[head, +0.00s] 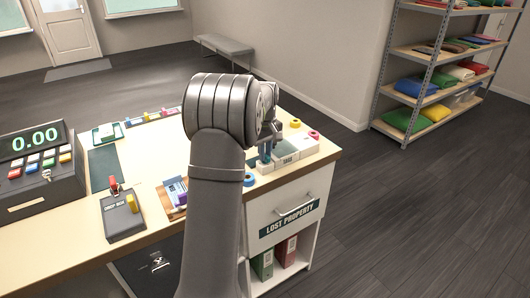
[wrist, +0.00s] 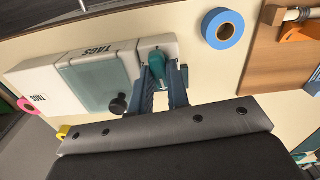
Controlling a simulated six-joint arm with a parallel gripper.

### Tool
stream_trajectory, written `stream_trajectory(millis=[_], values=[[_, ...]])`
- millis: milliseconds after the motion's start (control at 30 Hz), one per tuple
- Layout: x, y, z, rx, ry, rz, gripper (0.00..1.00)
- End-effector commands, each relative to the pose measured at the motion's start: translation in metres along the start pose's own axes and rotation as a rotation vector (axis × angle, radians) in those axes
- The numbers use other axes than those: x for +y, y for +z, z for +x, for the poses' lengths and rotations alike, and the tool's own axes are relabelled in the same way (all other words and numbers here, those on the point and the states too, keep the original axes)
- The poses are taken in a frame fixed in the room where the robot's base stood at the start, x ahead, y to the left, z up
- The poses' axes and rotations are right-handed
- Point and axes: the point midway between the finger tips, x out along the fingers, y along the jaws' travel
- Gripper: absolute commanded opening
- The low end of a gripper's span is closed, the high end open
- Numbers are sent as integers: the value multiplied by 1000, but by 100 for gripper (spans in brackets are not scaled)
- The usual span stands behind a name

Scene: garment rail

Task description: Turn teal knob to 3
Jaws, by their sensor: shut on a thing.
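In the head view my gripper (head: 265,155) reaches down at the machine (head: 285,150) near the right end of the counter, and the knob is too small to make out there. The dial marks and the number the knob points to cannot be read. A black round handle (wrist: 118,104) sticks out beside the gripper.
A blue tape roll (wrist: 223,29) lies on the counter close to the knob. Pink and yellow rolls (head: 314,134) lie by the machine. A wooden tray (head: 172,196), a drop box (head: 122,214) and a till (head: 40,170) stand to the left.

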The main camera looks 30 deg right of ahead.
Motion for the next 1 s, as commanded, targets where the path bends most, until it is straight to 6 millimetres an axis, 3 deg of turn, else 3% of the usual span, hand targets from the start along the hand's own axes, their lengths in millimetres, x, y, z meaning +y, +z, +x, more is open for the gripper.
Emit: stream_trajectory(millis=[1000], values=[[0,0,0,0,1,965,0]])
